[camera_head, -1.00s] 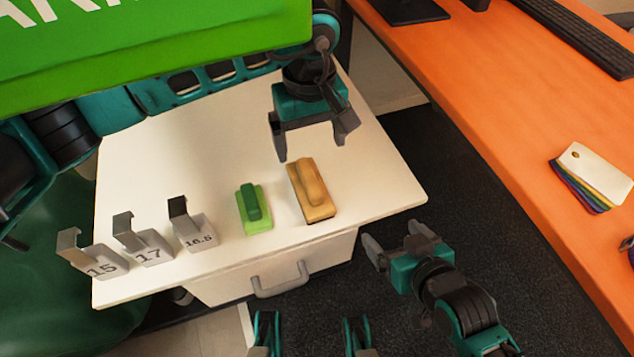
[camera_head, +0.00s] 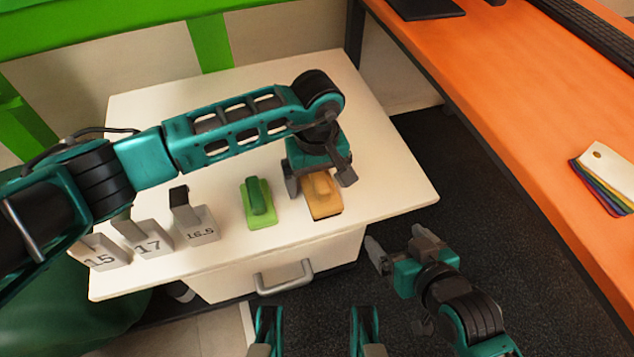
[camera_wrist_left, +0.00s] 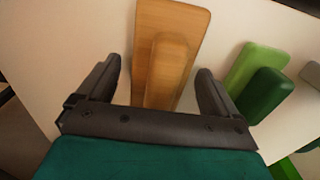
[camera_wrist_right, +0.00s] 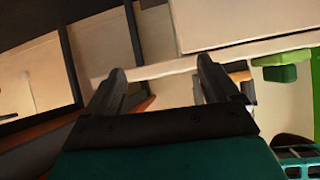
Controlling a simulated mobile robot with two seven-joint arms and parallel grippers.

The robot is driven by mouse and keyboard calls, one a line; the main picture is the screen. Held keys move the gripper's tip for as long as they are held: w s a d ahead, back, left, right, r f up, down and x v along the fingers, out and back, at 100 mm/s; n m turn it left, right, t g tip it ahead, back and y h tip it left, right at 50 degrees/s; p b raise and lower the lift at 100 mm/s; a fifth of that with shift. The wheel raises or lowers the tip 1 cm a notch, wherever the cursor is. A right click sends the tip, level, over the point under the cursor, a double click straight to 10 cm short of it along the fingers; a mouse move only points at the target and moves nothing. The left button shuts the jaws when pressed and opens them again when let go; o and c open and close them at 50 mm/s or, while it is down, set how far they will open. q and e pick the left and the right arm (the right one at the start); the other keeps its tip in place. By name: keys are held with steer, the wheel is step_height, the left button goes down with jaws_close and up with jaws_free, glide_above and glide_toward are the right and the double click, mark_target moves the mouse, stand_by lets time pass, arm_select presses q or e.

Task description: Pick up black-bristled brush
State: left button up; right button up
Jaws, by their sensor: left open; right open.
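The wooden brush (camera_head: 324,203) lies on the white cabinet top with its wooden handle up; its bristles are mostly hidden under it. It also shows in the left wrist view (camera_wrist_left: 170,50), between the open fingers. My left gripper (camera_head: 320,182) is open above the brush, one finger on each side of the handle; I cannot tell whether they touch it. A green brush (camera_head: 258,203) lies to the left of the wooden brush. My right gripper (camera_head: 393,245) is open and empty, off the cabinet's front right side.
Several grey numbered gauges (camera_head: 198,222) stand at the left of the white cabinet top (camera_head: 385,160). The cabinet has a drawer handle (camera_head: 285,278). An orange desk (camera_head: 480,85) with a fan of colour cards (camera_head: 605,175) is on the right.

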arm_select(q)
steer(key=c, duration=1.2)
steer(key=shift+r, duration=0.15)
steer(key=shift+c, duration=0.2)
step_height(320, 180, up, 20)
steer(key=p, duration=0.3)
steer(key=shift+p, duration=0.4)
